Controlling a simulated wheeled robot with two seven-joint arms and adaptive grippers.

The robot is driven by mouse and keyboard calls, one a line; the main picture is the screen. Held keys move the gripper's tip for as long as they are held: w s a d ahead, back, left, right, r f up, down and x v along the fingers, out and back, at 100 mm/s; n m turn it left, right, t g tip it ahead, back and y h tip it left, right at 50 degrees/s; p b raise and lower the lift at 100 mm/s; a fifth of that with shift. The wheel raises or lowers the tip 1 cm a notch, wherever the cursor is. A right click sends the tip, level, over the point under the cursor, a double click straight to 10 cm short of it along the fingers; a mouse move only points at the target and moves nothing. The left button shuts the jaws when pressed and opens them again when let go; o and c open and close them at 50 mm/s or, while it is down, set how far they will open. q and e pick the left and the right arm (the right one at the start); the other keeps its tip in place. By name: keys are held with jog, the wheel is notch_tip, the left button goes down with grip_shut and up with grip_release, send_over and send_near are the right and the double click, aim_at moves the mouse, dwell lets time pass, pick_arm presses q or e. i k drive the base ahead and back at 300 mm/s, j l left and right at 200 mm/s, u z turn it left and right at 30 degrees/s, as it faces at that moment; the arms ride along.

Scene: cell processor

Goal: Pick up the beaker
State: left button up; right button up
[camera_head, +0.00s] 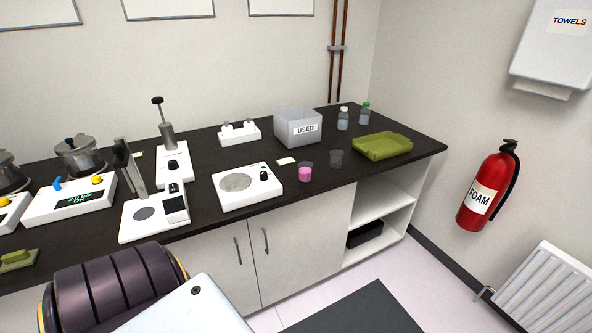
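A small beaker with pink contents (305,173) stands upright on the dark worktop (225,150), near its front edge. A second clear, grey-looking container (336,158) stands just right of it and looks empty. Neither gripper is in view. A dark ribbed and white part at the bottom left appears to be my own arm, apart from both containers.
A white hotplate (246,187) stands left of the pink beaker. Behind are a grey "USED" bin (298,128) and two bottles (343,120). A green tray (382,146) lies to the right. Several instruments crowd the left worktop. A fire extinguisher (487,188) hangs on the right wall.

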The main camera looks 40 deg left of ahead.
aim_at(305, 172)
jog(key=i+l+u, duration=0.25)
jog(key=u, duration=0.15)
jog(key=i+l+u, duration=0.9)
jog(key=l, duration=0.3)
